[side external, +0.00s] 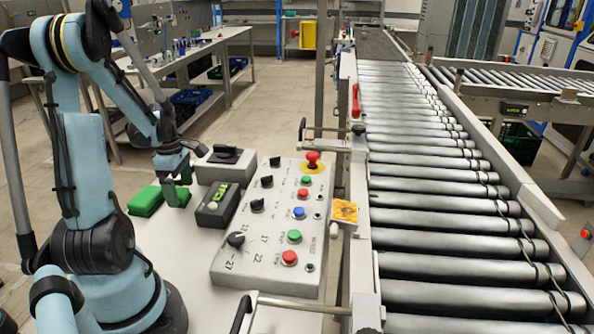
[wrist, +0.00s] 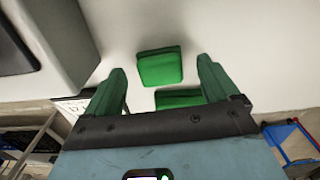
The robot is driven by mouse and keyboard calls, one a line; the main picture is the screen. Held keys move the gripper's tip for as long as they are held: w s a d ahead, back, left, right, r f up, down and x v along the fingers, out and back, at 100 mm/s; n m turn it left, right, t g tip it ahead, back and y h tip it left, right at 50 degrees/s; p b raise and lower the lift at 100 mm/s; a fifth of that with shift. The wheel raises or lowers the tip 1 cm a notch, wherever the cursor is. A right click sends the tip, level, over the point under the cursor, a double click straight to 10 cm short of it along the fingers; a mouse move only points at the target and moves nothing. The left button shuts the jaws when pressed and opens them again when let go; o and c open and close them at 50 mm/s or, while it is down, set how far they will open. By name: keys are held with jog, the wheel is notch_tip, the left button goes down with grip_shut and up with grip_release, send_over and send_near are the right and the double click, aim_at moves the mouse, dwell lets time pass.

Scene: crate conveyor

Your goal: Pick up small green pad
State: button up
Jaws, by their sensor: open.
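My gripper (side external: 175,180), with green fingers, is open over the light table, left of the control panel. In the wrist view its fingers (wrist: 160,64) stand apart on either side of a small green pad (wrist: 160,67), which lies flat beyond and between them; no contact shows. A second green piece (wrist: 178,97) lies nearer the wrist, partly hidden by my gripper. In the side view a green pad (side external: 146,200) lies on the table just left of my gripper. I cannot tell which wrist-view piece this is.
A dark box with a lit display (side external: 217,205) stands close right of my gripper. The control panel (side external: 265,262) with a red stop button and the roller conveyor (side external: 430,215) are further right. Front table area is clear.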

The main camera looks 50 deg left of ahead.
aim_at(184, 193)
jog(key=shift+f, duration=0.65)
jog(key=c, duration=1.1)
jog(key=shift+r, duration=0.1)
jog(key=shift+r, duration=0.5)
jog(key=r, duration=0.2)
jog(key=d+r, duration=0.1)
jog(key=shift+w+r, duration=0.3)
jog(key=w+d+r, duration=0.1)
jog(key=d+r, duration=0.1)
jog(key=d, duration=0.1)
jog(key=w+d+r, duration=0.2)
jog(key=d, duration=0.1)
jog(key=w+d+r, duration=0.2)
jog(key=d, duration=0.1)
jog(key=shift+d+r, duration=0.1)
jog(key=shift+d, duration=0.05)
